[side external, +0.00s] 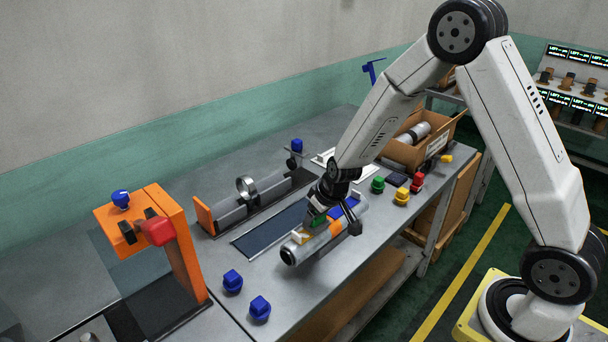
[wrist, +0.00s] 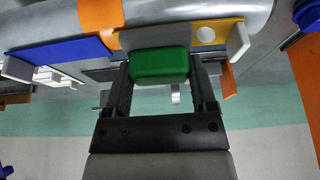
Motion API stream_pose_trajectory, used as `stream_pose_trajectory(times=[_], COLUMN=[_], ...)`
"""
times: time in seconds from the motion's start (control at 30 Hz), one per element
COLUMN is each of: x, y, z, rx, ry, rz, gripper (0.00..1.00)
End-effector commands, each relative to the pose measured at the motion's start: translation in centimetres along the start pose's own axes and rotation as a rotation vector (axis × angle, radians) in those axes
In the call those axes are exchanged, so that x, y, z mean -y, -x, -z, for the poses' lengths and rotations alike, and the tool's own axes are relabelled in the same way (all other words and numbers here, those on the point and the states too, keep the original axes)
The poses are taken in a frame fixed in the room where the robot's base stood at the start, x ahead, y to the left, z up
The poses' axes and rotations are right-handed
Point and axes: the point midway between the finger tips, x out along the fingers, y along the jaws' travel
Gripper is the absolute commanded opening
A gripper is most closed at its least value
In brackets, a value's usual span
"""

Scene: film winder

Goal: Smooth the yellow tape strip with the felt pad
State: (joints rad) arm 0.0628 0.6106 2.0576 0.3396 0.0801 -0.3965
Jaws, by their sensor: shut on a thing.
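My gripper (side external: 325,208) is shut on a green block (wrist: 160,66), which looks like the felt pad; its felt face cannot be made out. In the side view the block (side external: 318,222) is at the silver roller (side external: 322,246). The yellow tape strip (wrist: 185,36) lies along the roller beside an orange band (wrist: 101,16), and it also shows in the side view (side external: 303,238). In the wrist view the block overlaps the strip's lower edge. I cannot tell whether they touch. A blue sheet (wrist: 55,52) lies on the other side of the band.
An orange stand (side external: 180,245) with a red part is at the left. Two blue knobs (side external: 232,281) sit on the bench's front. A dark mat (side external: 270,230) and a grey fixture with a metal ring (side external: 246,188) are behind the roller. Coloured buttons (side external: 401,196) and a cardboard box (side external: 435,145) are at right.

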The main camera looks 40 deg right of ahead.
Motion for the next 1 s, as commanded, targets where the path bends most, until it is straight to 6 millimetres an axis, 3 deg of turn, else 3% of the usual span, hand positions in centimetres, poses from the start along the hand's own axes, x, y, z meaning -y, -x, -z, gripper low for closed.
stream_pose_trajectory(times=[1.0], x=[1.4], y=[0.1], z=[0.0], rx=[0.002], ry=[0.001], rz=[0.001], gripper=[0.14])
